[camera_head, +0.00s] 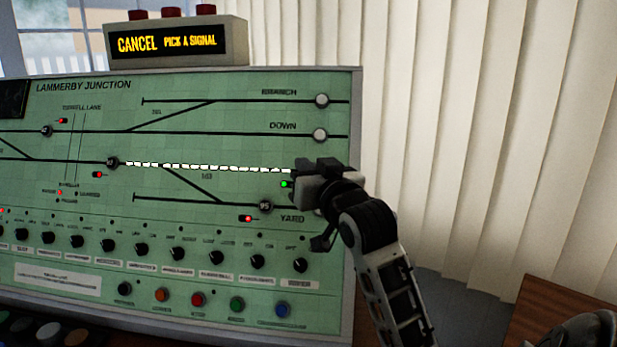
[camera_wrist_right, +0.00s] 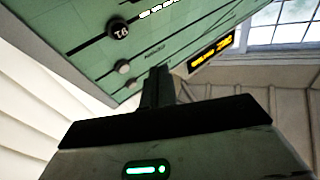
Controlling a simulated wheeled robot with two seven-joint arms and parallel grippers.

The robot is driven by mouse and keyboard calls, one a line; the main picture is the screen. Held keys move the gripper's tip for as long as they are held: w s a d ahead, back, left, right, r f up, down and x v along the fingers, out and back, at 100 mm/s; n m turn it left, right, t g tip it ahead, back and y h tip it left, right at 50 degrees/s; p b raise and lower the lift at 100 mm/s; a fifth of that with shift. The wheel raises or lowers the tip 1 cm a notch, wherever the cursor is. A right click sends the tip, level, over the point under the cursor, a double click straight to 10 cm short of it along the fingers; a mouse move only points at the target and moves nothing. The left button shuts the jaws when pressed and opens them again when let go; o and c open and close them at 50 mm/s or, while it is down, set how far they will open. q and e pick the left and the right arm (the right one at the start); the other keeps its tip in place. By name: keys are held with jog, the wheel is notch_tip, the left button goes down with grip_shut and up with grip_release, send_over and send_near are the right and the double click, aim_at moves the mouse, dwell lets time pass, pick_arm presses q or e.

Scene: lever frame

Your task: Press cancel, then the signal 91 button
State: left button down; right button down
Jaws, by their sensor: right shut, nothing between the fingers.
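The green panel (camera_head: 60,240) reads LAMMERBY JUNCTION. Its display (camera_head: 168,43) shows CANCEL, PICK A SIGNAL. My right gripper (camera_head: 303,174) is shut and empty, in front of the panel's right part, hiding the right end of the dashed lit track. In the right wrist view its fingertips (camera_wrist_right: 160,72) are close to the panel; contact cannot be told. There, a dark round button (camera_wrist_right: 118,28) carries an upside-down number that looks like 91; the gripper hides that spot in the head view. Orange (camera_head: 161,295) and red (camera_head: 197,299) buttons are in the bottom row; I cannot read which is cancel.
A green lamp (camera_head: 284,184) glows beside the gripper. Button 95 (camera_head: 265,206) lies below left. Plain round buttons (camera_head: 321,100) end the upper tracks. A row of black knobs (camera_head: 180,256) crosses the lower panel. Pale blinds (camera_head: 470,120) hang at right.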

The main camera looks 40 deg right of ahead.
pick_arm(q)
jog(key=shift+w+d+f+b, duration=0.1)
jog(key=shift+w+d+b, duration=0.25)
jog(key=shift+b, duration=0.65)
pick_arm(e)
jog(key=w+d+f, duration=0.3)
jog(key=d, duration=0.1)
jog(key=shift+w, duration=0.25)
pick_arm(q)
jog(key=shift+t, duration=0.3)
pick_arm(e)
jog(key=shift+r, duration=0.1)
jog(key=shift+d, duration=0.15)
dwell(0.5)
jog(key=shift+w+d+f, duration=0.2)
jog(key=shift+w+f, duration=0.05)
jog(key=shift+w+d+f, duration=0.2)
jog(key=shift+w+d, duration=0.05)
jog(key=shift+d, duration=0.05)
dwell(0.8)
dwell(0.4)
pick_arm(q)
jog(key=shift+r+p, duration=0.75)
jog(key=shift+p, duration=0.05)
pick_arm(e)
jog(key=shift+s+a+r, duration=0.4)
jog(key=shift+s+a, duration=0.1)
jog(key=shift+a, duration=0.05)
